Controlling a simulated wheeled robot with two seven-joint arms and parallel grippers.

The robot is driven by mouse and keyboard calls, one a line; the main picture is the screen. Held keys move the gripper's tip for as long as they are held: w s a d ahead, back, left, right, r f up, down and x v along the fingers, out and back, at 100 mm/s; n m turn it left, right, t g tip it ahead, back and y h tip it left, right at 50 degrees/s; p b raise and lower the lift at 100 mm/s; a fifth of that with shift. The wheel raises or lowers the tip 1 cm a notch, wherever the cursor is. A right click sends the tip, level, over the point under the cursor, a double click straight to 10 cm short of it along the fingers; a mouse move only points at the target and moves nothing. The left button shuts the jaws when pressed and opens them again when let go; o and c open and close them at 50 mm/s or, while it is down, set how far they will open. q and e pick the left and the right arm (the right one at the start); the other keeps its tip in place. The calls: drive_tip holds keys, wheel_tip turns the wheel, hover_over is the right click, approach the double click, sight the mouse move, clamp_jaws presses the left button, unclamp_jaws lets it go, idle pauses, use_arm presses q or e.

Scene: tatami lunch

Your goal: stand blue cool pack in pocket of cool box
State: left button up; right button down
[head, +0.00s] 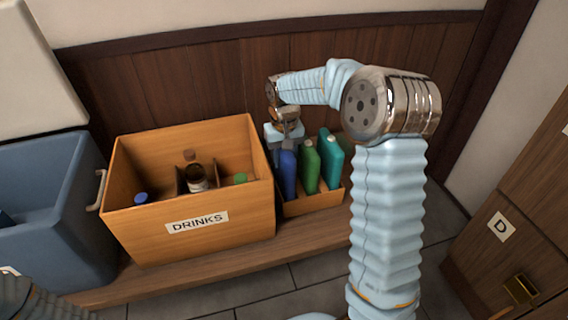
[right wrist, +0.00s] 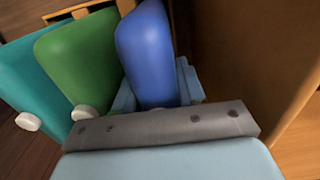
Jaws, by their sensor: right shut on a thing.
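The blue cool pack (head: 288,172) stands upright in a small wooden rack (head: 315,204), at the left end of its row. My right gripper (head: 284,140) comes down on it from above and is shut on it; in the right wrist view the light-blue fingers (right wrist: 158,95) lie on both sides of the blue pack (right wrist: 147,45). The cool box (head: 50,215) is the large blue-grey box at the far left of the head view, with a pale lid (head: 40,75) raised behind it. Its pocket cannot be made out. My left gripper is out of view.
A green pack (head: 309,165) and a teal pack (head: 331,160) stand beside the blue one. A wooden DRINKS box (head: 195,238) with bottles stands between the rack and the cool box.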

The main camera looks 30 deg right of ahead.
wheel_tip(320, 180, up, 7)
drive_tip(key=shift+r, duration=0.1)
wheel_tip(320, 180, up, 3)
drive_tip(key=shift+r+p, duration=0.15)
drive_tip(key=shift+p, duration=0.95)
drive_tip(key=shift+r, duration=0.3)
drive_tip(key=shift+f, duration=0.1)
